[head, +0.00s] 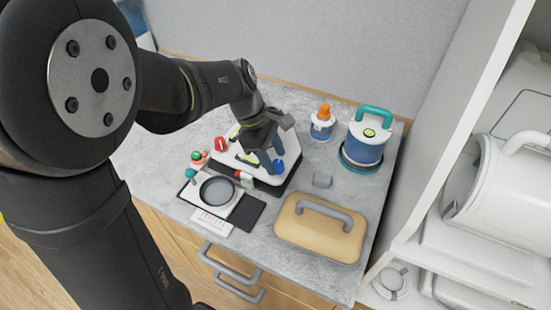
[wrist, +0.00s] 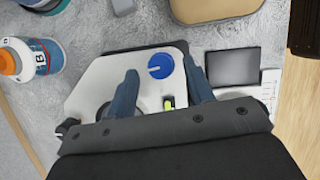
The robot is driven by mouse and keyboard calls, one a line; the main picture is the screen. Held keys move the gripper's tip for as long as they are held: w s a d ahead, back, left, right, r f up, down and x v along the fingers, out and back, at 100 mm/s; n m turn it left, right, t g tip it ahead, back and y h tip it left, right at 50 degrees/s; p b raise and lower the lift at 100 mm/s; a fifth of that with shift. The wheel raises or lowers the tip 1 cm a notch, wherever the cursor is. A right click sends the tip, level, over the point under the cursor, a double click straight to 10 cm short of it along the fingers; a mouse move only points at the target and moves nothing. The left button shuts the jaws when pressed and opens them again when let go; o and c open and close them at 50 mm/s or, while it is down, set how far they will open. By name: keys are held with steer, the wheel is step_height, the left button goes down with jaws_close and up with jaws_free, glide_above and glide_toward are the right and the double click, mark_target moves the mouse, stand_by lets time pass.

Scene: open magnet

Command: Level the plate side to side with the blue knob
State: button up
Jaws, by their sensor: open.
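The blue knob (wrist: 160,66) is a round dial with a white pointer line on the white plate (wrist: 92,82). In the head view the white plate (head: 287,143) sits on a dark base and is partly hidden by my gripper (head: 265,153). In the wrist view my gripper (wrist: 159,70) is open, with one finger to each side of the blue knob in the picture. Gaps show between the fingers and the knob; I cannot tell how high the tips are above the plate. A yellow-green piece (wrist: 168,103), perhaps a level vial, shows between the fingers. The plate's tilt cannot be told.
A red knob (head: 221,144) is left of the gripper. A round dark lens or dish (head: 217,190) and black pad (head: 247,212) lie in front. A tan case (head: 320,228), small grey block (head: 322,180), orange-capped bottle (head: 322,122) and teal-handled canister (head: 366,146) stand right.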

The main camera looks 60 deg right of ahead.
steer(key=shift+x, duration=0.8)
steer(key=c, duration=1)
steer(key=shift+m, duration=0.3)
